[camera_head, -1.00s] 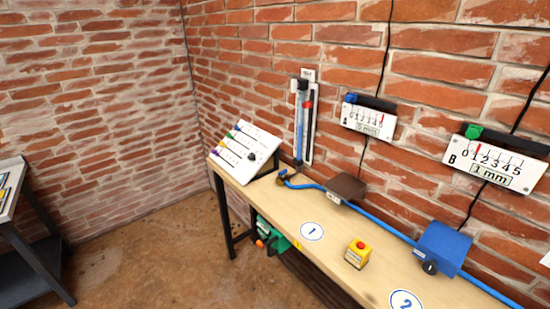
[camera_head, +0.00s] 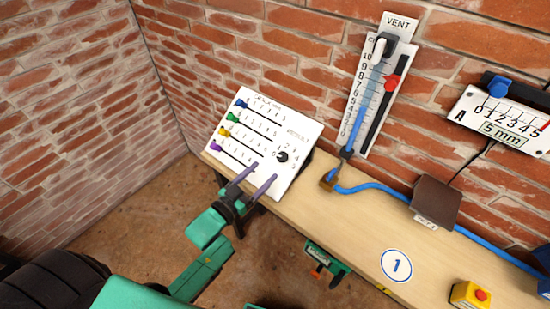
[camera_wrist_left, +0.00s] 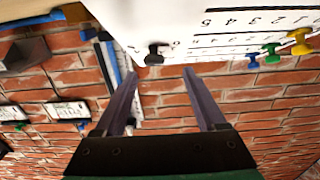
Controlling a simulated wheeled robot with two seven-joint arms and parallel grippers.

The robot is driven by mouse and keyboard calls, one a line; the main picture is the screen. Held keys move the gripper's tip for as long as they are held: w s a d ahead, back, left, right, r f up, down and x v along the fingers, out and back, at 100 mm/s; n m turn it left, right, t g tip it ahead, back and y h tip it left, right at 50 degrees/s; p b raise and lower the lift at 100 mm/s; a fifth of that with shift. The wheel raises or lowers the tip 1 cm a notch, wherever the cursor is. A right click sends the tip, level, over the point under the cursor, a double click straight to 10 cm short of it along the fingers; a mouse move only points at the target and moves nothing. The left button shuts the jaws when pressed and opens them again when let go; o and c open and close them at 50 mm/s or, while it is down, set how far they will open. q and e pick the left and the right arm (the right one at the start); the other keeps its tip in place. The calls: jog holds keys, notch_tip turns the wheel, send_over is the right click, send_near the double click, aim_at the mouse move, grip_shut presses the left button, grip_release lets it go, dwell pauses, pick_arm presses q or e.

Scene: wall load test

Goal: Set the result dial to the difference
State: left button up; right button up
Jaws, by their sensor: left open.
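The white sloped panel (camera_head: 240,123) stands at the bench's left end, with rows of coloured sliders on scales. The result dial (camera_head: 282,157) is a small black knob at the panel's right side, with small digits around it. It also shows in the left wrist view (camera_wrist_left: 155,53), near the top, just beyond the fingertips. My left gripper (camera_head: 263,172) is open and empty, in front of the panel's lower part, a little below and left of the dial in the head view. The dial's exact setting is too small to read. My right gripper is not seen.
A vent gauge (camera_head: 372,85) with a red marker hangs on the brick wall. A blue hose (camera_head: 385,189), brown block (camera_head: 435,200) and yellow button box (camera_head: 470,295) are on the bench (camera_head: 310,197). A green device (camera_head: 328,262) hangs below its front edge.

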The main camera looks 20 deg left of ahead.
aim_at(279, 160)
pick_arm(q)
jog(key=w+d, duration=0.2)
jog(key=w, duration=0.1)
jog(key=w+d, duration=0.1)
jog(key=shift+w+d+r+p, duration=0.3)
jog(key=shift+w+r+p, duration=0.05)
jog(key=shift+r, duration=0.05)
jog(key=shift+w+f, duration=0.1)
jog(key=shift+w, duration=0.25)
jog(key=shift+w+f, duration=0.15)
jog(key=shift+w, duration=0.05)
jog(key=shift+a, duration=0.2)
jog(key=shift+s+d, duration=0.1)
jog(key=shift+d, duration=0.05)
grip_shut()
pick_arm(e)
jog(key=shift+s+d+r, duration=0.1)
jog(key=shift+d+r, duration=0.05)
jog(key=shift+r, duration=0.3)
